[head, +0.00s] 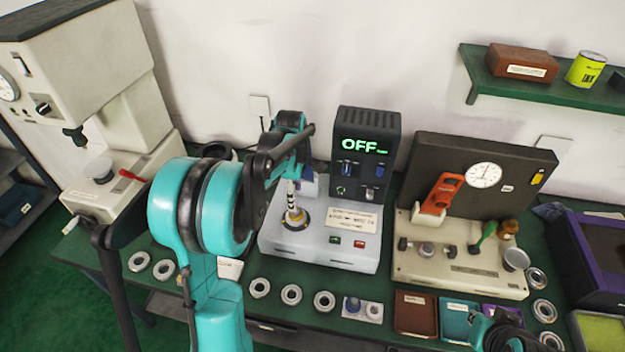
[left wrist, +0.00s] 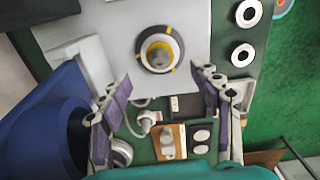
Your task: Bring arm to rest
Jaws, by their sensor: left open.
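My left arm rises through the middle of the head view, and its left gripper (head: 288,140) hangs in front of the heater. In the left wrist view the two fingers of this gripper (left wrist: 160,76) stand wide apart with nothing between them. Beyond them is the heater's round post (left wrist: 160,52) with a yellow and black collar; the heater (head: 340,255) has a display reading OFF. In the head view my arm partly covers the heater's left side. A teal and black part of my right arm (head: 495,332) shows at the bottom right; its fingers cannot be made out.
Several bearing rings (head: 291,294) line the bench's front, with more at the right. A press (head: 120,170) stands left. A gauge stand (head: 460,265) stands right of the heater, small trays (head: 415,313) before it. A purple bin (head: 597,255) is far right; a shelf (head: 480,75) hangs above.

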